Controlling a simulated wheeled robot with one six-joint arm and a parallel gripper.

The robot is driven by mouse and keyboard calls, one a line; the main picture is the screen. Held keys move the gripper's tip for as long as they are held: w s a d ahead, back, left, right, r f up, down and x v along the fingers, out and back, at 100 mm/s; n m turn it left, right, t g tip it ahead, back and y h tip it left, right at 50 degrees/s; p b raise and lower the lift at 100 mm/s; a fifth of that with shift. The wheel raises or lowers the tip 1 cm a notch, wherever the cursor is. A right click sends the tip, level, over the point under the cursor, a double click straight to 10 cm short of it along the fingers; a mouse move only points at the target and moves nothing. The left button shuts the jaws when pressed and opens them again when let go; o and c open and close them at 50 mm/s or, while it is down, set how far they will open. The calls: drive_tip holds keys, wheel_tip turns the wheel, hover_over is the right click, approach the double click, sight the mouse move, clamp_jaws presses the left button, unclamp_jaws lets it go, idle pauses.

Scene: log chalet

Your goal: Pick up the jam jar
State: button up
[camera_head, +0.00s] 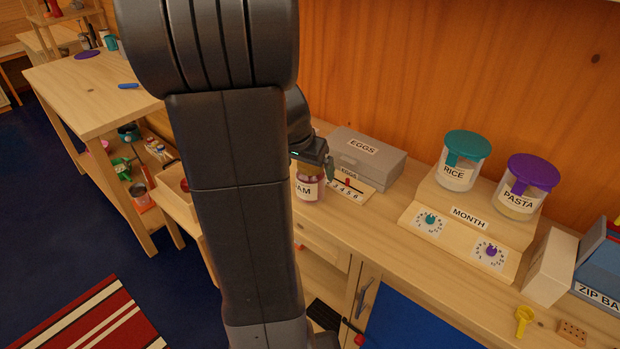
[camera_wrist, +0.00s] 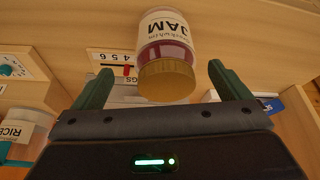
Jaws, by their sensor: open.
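The jam jar (camera_head: 309,186) stands on the wooden counter, with a white label reading JAM and dark red contents. In the wrist view the jam jar (camera_wrist: 166,50) shows upside down with its gold lid toward me. My gripper (camera_wrist: 162,78) is open, with one green finger on each side of the lid and gaps between. In the head view my gripper (camera_head: 318,168) is right over the jar, and my arm hides part of the counter.
A grey EGGS box (camera_head: 365,157) and a numbered egg slider (camera_head: 347,188) are close behind and right of the jar. RICE (camera_head: 459,172) and PASTA (camera_head: 520,200) jars stand on a dial stand (camera_head: 468,217) further right. A white box (camera_head: 551,266) stands near the right end.

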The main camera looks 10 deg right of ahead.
drive_tip(key=shift+w+p+x, duration=0.2)
drive_tip(key=shift+p+x, duration=0.05)
drive_tip(key=shift+x, duration=1.15)
drive_tip(key=shift+w+p+x, duration=0.2)
drive_tip(key=shift+w+x, duration=0.05)
drive_tip(key=shift+x, duration=1.15)
drive_tip(key=shift+r, duration=0.15)
drive_tip(key=shift+c, duration=0.3)
drive_tip(key=shift+r, duration=0.1)
drive_tip(key=c, duration=1.5)
